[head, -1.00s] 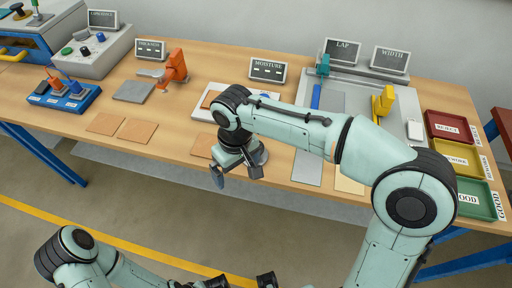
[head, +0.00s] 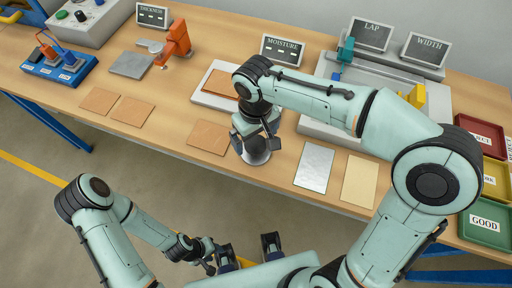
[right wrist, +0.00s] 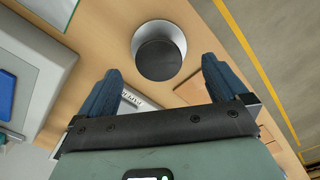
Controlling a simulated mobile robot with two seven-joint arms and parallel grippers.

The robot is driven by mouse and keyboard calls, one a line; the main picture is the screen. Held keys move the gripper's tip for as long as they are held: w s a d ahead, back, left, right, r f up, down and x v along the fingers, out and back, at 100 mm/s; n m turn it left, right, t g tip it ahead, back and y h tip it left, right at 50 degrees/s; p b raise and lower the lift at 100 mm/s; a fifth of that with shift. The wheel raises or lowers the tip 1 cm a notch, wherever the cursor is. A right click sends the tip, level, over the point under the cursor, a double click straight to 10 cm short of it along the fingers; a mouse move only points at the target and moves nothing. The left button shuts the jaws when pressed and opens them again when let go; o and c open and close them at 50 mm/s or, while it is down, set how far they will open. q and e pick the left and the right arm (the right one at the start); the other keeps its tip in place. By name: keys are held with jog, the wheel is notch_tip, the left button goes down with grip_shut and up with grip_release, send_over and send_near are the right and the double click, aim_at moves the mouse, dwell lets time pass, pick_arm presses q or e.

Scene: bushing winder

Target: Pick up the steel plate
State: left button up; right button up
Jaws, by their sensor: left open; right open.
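A flat silver-grey plate (head: 314,167) lies on the table near its front edge, right of my right gripper. Its corner shows at the top left of the right wrist view (right wrist: 48,10). A second, darker grey plate (head: 129,64) lies at the back left beside the orange gauge. My right gripper (head: 258,132) is open and empty, above a round silver base with a dark top (head: 257,155). That round object also shows beyond the open fingers in the right wrist view (right wrist: 160,52). My left gripper (head: 248,252) is open and empty, off the table's front edge.
Tan sheets (head: 132,111) lie left of my right gripper. A cream sheet (head: 359,181) lies right of the silver plate. A grey measuring fixture (head: 315,128) stands behind it. Red, yellow and green trays (head: 484,226) are at the right edge, partly hidden by my right arm.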

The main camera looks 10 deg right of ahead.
aim_at(256, 144)
notch_tip(256, 144, down, 7)
jog(key=shift+d+r+b, duration=0.1)
jog(key=shift+r+b, duration=0.05)
jog(key=shift+b, duration=0.15)
jog(key=shift+w+r, duration=0.1)
jog(key=c, duration=1.1)
jog(key=shift+c, duration=0.2)
jog(key=shift+r, duration=0.1)
